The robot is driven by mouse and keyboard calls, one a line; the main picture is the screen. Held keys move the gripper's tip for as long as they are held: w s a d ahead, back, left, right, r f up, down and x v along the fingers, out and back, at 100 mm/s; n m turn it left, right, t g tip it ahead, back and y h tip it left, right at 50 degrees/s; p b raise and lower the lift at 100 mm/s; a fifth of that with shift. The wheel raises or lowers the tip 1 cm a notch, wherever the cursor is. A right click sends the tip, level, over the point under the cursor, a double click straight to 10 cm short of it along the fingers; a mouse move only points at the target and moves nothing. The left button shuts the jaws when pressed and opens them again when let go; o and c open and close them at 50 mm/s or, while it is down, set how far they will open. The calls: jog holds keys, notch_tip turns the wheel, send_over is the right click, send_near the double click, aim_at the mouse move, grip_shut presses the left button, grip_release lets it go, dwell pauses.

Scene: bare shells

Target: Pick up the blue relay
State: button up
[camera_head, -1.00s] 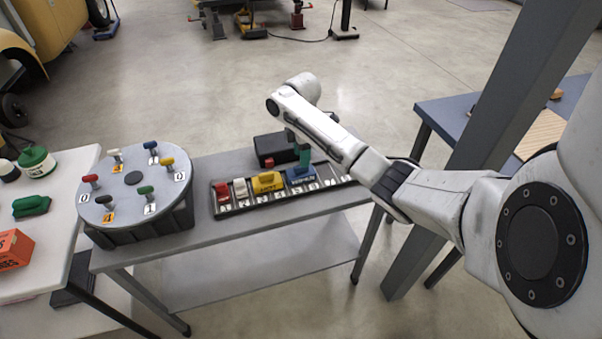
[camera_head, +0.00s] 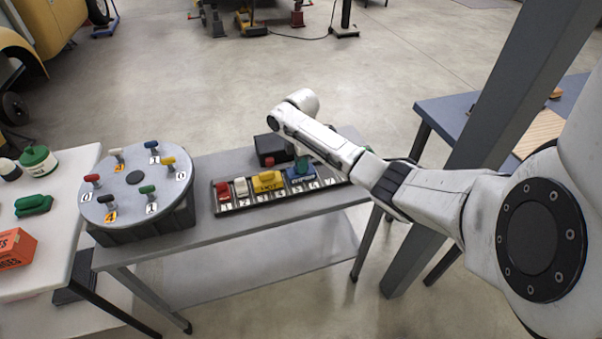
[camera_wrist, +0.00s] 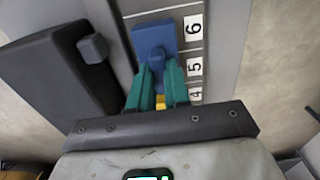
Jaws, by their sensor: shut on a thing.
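The blue relay (camera_head: 298,175) sits in the numbered rail (camera_head: 230,207), to the right of the yellow relay (camera_head: 267,182). In the wrist view the blue relay (camera_wrist: 152,36) lies beside the labels 5 and 6. My gripper (camera_wrist: 161,72) has green fingers, shut on the blue relay's raised handle. In the head view my gripper (camera_head: 302,164) is over the relay and partly hidden by my arm. I see no gap between the relay and the rail.
A red relay (camera_head: 223,192) and a white relay (camera_head: 241,188) stand farther left in the rail. A black box (camera_head: 268,147) stands just behind it. A round panel with coloured knobs (camera_head: 128,197) is at the left of the bench. A grey post (camera_head: 470,165) rises at the right.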

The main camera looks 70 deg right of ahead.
grip_shut()
jog(key=shift+r, duration=0.15)
